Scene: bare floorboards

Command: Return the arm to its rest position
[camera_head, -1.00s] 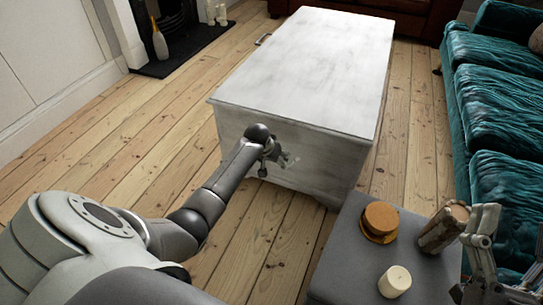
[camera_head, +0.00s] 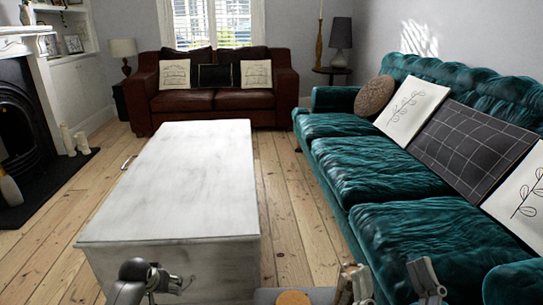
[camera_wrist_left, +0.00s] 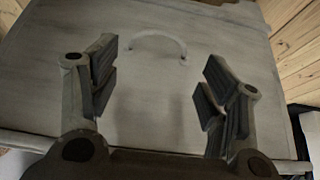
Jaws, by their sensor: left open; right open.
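In the head view my left gripper (camera_head: 163,281) is low in the picture, in front of the white chest (camera_head: 180,180). In the left wrist view its two dark-padded fingers (camera_wrist_left: 164,88) are spread with nothing between them. Beyond them is the chest's pale face with a curved handle (camera_wrist_left: 158,40). My right gripper (camera_head: 390,276) is at the bottom edge of the head view, right of the chest and in front of the teal sofa. Its fingers stand apart, and its lower part is cut off. Most of both arms is out of view.
A grey surface (camera_head: 265,297) with a round orange-brown item (camera_head: 293,298) shows at the bottom edge. The teal sofa (camera_head: 400,205) lines the right side. A brown sofa (camera_head: 215,100) stands at the back. Bare floorboards (camera_head: 285,200) lie between chest and teal sofa.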

